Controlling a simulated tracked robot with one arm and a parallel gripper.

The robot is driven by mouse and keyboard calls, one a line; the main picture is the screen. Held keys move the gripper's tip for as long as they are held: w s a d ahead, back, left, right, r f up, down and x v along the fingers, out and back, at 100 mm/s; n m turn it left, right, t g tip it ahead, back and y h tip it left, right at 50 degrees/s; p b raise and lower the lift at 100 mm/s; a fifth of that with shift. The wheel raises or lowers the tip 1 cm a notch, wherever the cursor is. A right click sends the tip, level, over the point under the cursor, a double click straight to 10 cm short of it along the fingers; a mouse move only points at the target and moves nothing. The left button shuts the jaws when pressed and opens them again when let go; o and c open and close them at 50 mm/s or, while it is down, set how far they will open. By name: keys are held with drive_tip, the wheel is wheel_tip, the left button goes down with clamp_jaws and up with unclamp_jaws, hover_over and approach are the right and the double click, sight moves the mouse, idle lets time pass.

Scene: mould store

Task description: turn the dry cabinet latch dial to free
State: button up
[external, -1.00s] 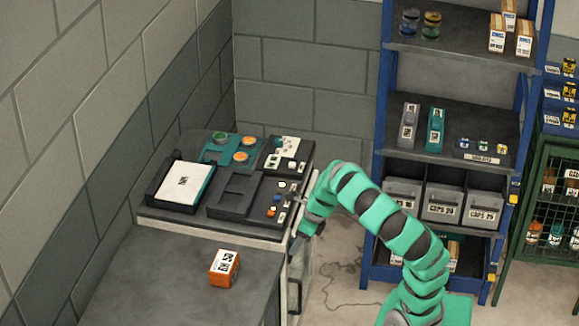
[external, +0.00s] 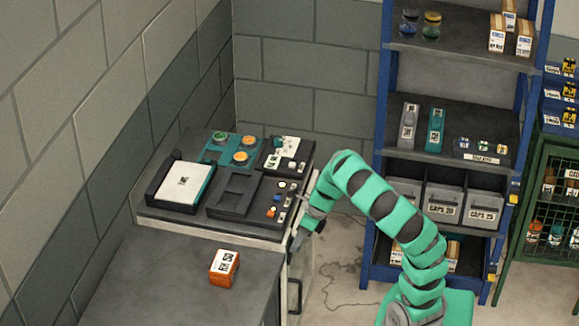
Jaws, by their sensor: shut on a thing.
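The dry cabinet (external: 311,266) stands under the end of the bench, with its pale front edge and glazed door facing right. My gripper (external: 296,241) is at the upper part of that front, just below the worktop edge. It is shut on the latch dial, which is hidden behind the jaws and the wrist. The dial's marks and how far it is turned cannot be seen. A dark handle (external: 295,294) shows lower on the front. The door looks closed.
The worktop holds a black device with buttons (external: 233,194), a tray with a white labelled pad (external: 183,184) and an orange box (external: 224,267). A blue shelf rack (external: 376,180) stands behind my arm. Floor shows between cabinet and rack.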

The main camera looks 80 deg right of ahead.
drive_tip(key=y+p, duration=0.2)
drive_tip(key=p, duration=0.1)
drive_tip(key=shift+d+m+y, duration=0.35)
drive_tip(key=shift+m+y, duration=0.05)
drive_tip(key=shift+d+f+y+p, duration=0.1)
drive_tip(key=shift+f+y+p, duration=0.1)
drive_tip(key=shift+y+p, duration=0.85)
drive_tip(key=shift+m+y, duration=0.25)
drive_tip(key=shift+m, duration=0.05)
drive_tip(key=o, duration=0.8)
drive_tip(key=p+v, duration=0.1)
drive_tip(key=v, duration=0.6)
drive_tip(key=p+v, duration=0.1)
drive_tip(key=v, duration=0.5)
drive_tip(key=shift+s+d+r, duration=0.1)
drive_tip(key=shift+s+d, duration=0.15)
drive_tip(key=shift+s, duration=0.1)
